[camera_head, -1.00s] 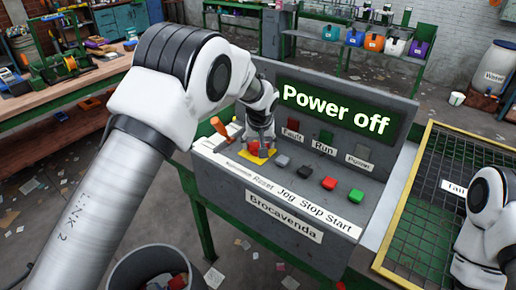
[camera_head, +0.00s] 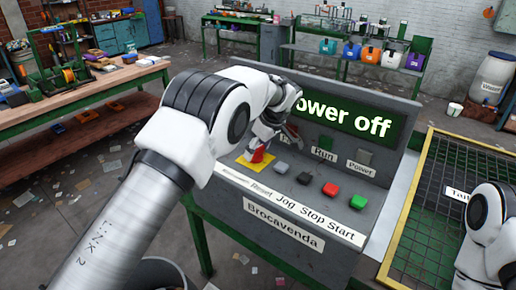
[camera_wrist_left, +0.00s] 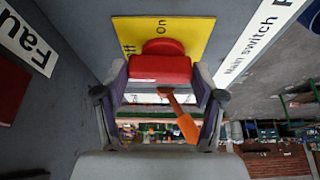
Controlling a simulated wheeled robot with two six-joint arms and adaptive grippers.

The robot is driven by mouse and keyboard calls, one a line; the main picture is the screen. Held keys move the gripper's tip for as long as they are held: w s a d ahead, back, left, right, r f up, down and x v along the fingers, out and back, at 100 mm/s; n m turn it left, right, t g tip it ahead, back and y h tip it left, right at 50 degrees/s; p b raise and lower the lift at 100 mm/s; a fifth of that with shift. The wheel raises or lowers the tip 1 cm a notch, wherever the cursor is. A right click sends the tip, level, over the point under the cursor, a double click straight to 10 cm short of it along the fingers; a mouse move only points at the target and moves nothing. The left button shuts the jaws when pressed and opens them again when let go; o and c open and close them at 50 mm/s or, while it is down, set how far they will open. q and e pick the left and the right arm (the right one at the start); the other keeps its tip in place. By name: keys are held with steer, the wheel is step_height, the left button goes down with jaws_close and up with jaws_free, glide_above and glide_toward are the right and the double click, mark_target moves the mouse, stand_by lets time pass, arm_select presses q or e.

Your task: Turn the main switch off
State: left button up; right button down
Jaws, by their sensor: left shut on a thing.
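The main switch is a red knob (camera_head: 258,155) on a yellow plate (camera_head: 246,164) at the left end of the grey control panel. In the left wrist view the red knob (camera_wrist_left: 160,68) lies crosswise between my fingers, before the yellow plate (camera_wrist_left: 190,32) with its "On" label and partly hidden "Off" label. My left gripper (camera_head: 263,146) is shut on the knob; it also shows in the left wrist view (camera_wrist_left: 160,82). The display (camera_head: 345,117) reads "Power off", its left end covered by my arm. My right gripper is out of view; only my right arm shows.
Grey, black, red (camera_head: 330,188) and green (camera_head: 359,201) buttons stand right of the switch. An orange handle (camera_wrist_left: 187,127) sits close by the left gripper in the wrist view. A yellow-framed mesh tray (camera_head: 408,210) is at the right.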

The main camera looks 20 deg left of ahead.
arm_select(q)
steer(key=shift+f+n, duration=0.2)
steer(key=shift+n, duration=0.2)
steer(key=o, duration=1.1)
steer(key=shift+a, duration=0.1)
steer(key=shift+o, duration=0.2)
steer(key=shift+w+a, duration=0.1)
steer(key=v, duration=1.2)
steer(key=shift+w, duration=0.2)
